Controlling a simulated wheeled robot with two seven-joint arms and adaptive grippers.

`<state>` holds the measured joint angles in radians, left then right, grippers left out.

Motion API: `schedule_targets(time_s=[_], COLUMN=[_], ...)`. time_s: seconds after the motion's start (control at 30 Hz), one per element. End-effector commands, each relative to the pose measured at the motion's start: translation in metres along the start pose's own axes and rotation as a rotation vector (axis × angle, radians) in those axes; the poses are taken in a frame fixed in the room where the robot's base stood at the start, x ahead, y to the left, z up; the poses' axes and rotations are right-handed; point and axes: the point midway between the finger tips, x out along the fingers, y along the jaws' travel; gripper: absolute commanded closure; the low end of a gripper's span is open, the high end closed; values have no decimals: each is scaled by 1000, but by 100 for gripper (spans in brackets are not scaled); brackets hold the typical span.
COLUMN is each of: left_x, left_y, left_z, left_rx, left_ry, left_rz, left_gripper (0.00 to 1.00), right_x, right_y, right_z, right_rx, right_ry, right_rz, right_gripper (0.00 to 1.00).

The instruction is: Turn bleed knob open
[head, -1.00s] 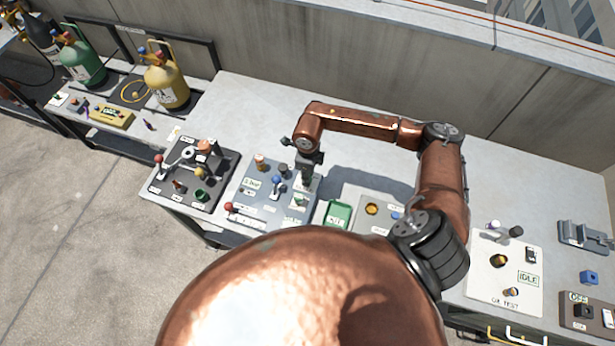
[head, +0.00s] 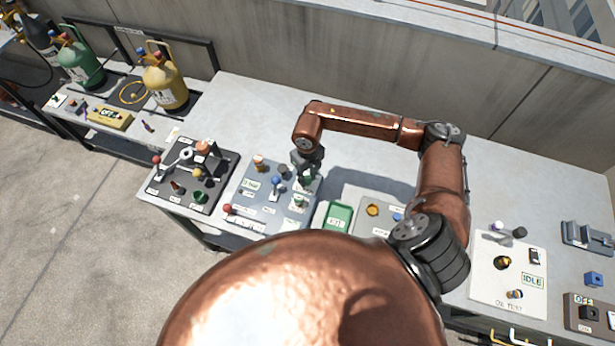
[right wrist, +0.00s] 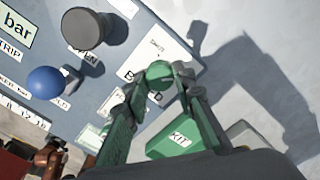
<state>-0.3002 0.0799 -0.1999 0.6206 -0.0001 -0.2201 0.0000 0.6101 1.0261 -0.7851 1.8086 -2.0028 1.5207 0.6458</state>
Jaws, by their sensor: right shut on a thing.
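The bleed knob (right wrist: 160,76) is a green knob on the blue-grey panel (right wrist: 125,65), beside a partly covered label that starts with B and ends with D. My right gripper (right wrist: 163,84) is shut on this knob, with a finger on each side of it. In the head view my right gripper (head: 306,174) reaches down onto the upper right part of the panel (head: 262,206), and its fingertips and the knob are hard to make out there. The knob's pointer position cannot be read. My left gripper is not in view.
A dark grey knob (right wrist: 84,28) and a blue ball knob (right wrist: 45,82) stand on the same panel. A green KIT box (head: 337,217) sits close to its right. A dark panel with levers (head: 192,178) is to its left. The bench behind is clear.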

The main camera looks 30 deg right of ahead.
Motion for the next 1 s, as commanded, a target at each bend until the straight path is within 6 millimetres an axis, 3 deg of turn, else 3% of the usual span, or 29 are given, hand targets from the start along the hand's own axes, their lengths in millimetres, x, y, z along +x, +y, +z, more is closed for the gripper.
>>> schedule_targets(time_s=[0.47, 0.5, 0.73, 1.0], left_x=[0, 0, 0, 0], left_y=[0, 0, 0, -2], left_z=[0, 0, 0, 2], left_rx=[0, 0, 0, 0], left_ry=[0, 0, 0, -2], left_rz=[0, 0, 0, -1], left_gripper=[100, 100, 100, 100], right_x=[-1, -1, 0, -1], right_y=[-1, -1, 0, 0], right_z=[1, 1, 1, 0], right_rx=[16, 16, 15, 14], right_ry=[-2, -2, -1, -1], right_rz=[-1, -1, -1, 0], right_gripper=[100, 75, 59, 58])
